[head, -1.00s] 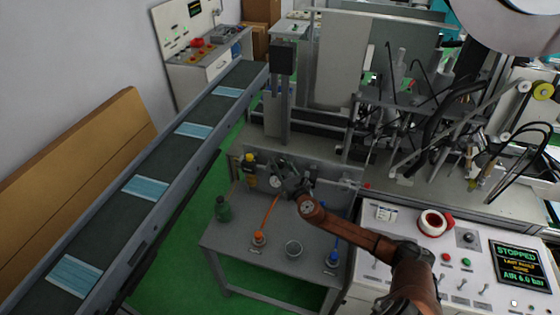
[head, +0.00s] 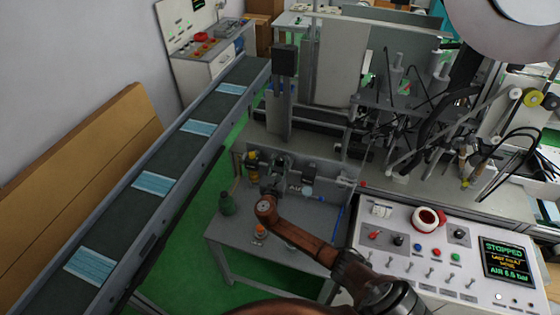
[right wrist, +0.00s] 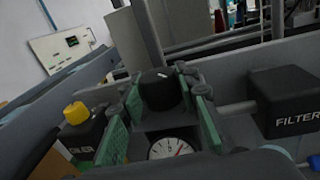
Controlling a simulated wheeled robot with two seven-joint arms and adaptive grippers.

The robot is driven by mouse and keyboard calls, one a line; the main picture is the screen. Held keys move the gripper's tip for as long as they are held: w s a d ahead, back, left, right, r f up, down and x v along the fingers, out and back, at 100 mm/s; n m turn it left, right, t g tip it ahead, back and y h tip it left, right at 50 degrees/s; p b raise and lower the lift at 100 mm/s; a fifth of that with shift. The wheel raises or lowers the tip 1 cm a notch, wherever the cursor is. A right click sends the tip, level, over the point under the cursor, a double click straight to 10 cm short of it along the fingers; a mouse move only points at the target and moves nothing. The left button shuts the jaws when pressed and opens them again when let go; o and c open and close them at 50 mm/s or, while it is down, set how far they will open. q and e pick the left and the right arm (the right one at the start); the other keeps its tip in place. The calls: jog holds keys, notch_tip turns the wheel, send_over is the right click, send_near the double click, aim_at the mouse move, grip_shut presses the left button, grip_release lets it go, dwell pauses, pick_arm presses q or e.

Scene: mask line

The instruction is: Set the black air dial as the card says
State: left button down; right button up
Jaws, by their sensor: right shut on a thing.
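The black air dial (right wrist: 160,88), a round knob with a white mark, sits between the green-padded fingers of my right gripper in the right wrist view. My right gripper (right wrist: 158,100) is shut on it. In the head view this gripper (head: 271,180) is at the panel behind the small grey table and hides the dial. A round white gauge (right wrist: 170,148) with a red needle shows just below the dial. The console screen (head: 506,262) reads STOPPED and an air value near 6 bar. My left gripper is not in view.
A FILTER block (right wrist: 295,100) stands right of the dial, and a yellow-capped oiler (right wrist: 78,115) stands left. A conveyor (head: 165,215) with blue masks runs on the left.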

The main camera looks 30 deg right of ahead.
dwell(0.5)
jog(key=o, duration=1.2)
jog(key=shift+c, duration=0.2)
jog(key=v, duration=1.2)
jog(key=shift+w, duration=0.1)
